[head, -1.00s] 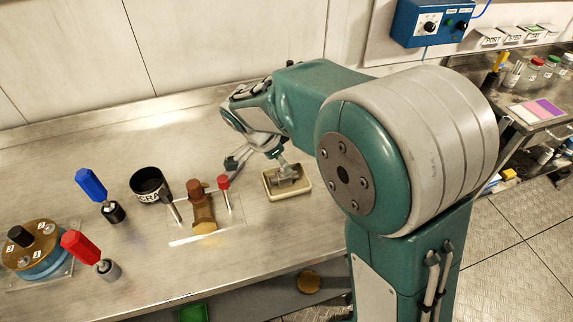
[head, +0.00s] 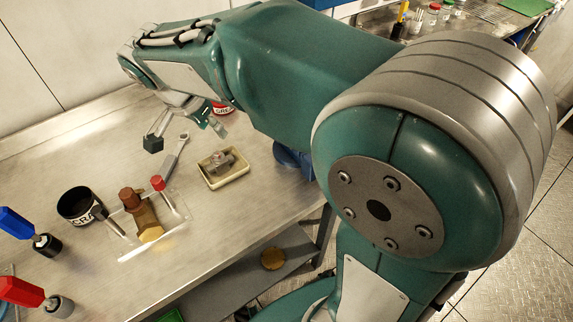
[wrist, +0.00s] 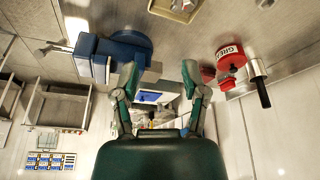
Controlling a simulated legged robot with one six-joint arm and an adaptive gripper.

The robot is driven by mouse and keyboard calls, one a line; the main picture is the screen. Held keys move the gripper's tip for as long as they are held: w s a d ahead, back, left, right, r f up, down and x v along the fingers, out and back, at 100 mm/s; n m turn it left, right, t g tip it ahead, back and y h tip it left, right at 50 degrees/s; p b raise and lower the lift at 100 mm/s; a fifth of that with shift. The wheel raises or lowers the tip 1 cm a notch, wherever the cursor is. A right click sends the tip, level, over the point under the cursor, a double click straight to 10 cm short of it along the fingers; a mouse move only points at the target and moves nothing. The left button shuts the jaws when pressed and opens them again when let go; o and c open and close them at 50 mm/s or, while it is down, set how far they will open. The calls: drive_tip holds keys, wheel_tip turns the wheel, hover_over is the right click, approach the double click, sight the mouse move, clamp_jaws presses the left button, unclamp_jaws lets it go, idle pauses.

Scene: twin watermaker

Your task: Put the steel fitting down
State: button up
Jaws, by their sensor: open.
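The grey steel fitting (head: 220,160) lies in a small cream tray (head: 240,181) on the steel bench in the head view. My gripper (head: 184,133) is raised above the bench, up and to the left of the tray, with its fingers spread and nothing between them. In the wrist view my gripper (wrist: 162,92) also shows its two fingers wide apart and empty. The tray (wrist: 187,9) shows at the top edge of the wrist view, cut off by the frame.
A wrench (head: 177,155), a brass valve piece (head: 140,212) and a black cup (head: 78,204) are left of the tray. A red grease tin (wrist: 229,58) and a blue vise-like device (wrist: 115,50) are near my gripper.

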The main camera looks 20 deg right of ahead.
drive_tip(key=s+d+n+t+y, duration=0.1)
drive_tip(key=s+d+n, duration=0.4)
drive_tip(key=s, duration=0.3)
drive_tip(key=s+d+n+t+y, duration=0.2)
drive_tip(key=s+d+n, duration=0.3)
drive_tip(key=s, duration=0.4)
drive_tip(key=shift+s+d+r+n+t, duration=0.15)
drive_tip(key=shift+r+n+t, duration=0.15)
drive_tip(key=shift+n, duration=0.2)
